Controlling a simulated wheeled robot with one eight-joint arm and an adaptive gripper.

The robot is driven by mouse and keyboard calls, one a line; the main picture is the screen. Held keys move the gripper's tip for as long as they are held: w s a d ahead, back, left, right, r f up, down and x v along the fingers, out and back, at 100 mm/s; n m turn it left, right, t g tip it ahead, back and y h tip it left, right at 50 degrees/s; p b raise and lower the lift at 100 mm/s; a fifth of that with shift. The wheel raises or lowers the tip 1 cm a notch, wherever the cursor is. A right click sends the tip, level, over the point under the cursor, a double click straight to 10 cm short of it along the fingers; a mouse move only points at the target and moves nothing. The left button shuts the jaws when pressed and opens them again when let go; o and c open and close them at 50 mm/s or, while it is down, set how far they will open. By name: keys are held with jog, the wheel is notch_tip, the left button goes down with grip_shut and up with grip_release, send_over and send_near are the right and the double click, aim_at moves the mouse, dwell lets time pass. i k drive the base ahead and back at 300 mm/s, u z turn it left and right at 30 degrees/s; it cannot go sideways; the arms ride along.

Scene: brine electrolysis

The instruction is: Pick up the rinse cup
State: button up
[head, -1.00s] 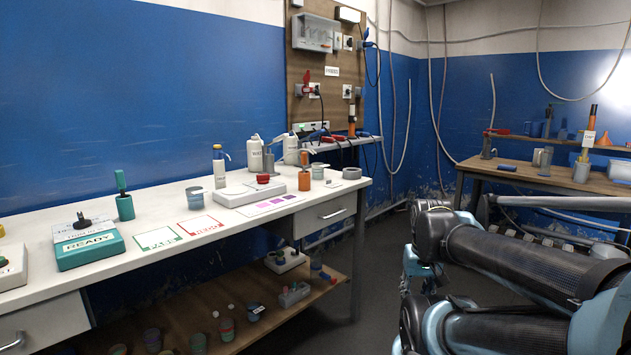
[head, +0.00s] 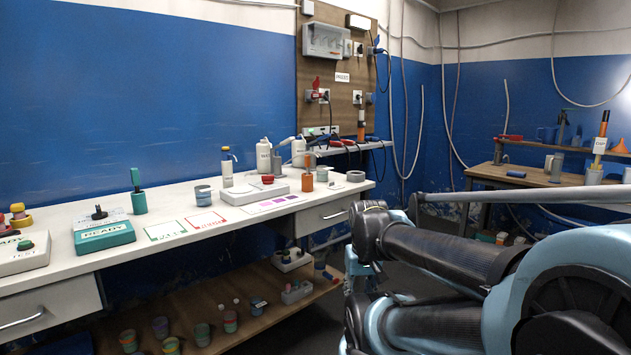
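A small grey-blue cup (head: 203,195) stands upright on the white workbench (head: 120,260), behind the red-edged card. A second, similar pale cup (head: 322,173) stands farther right, beside an orange holder. Several more cups, such as a dark greenish one (head: 202,334), stand on the wooden lower shelf. No readable label shows which of these is the rinse cup. My arm reaches in from the right, in front of the bench's right end and apart from the cups. My gripper cannot be made out in this view.
A wooden table (head: 490,172) stands at the back right. Bare bench top lies along the front edge.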

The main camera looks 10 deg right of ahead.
aim_at(322, 171)
jog(key=i, duration=1)
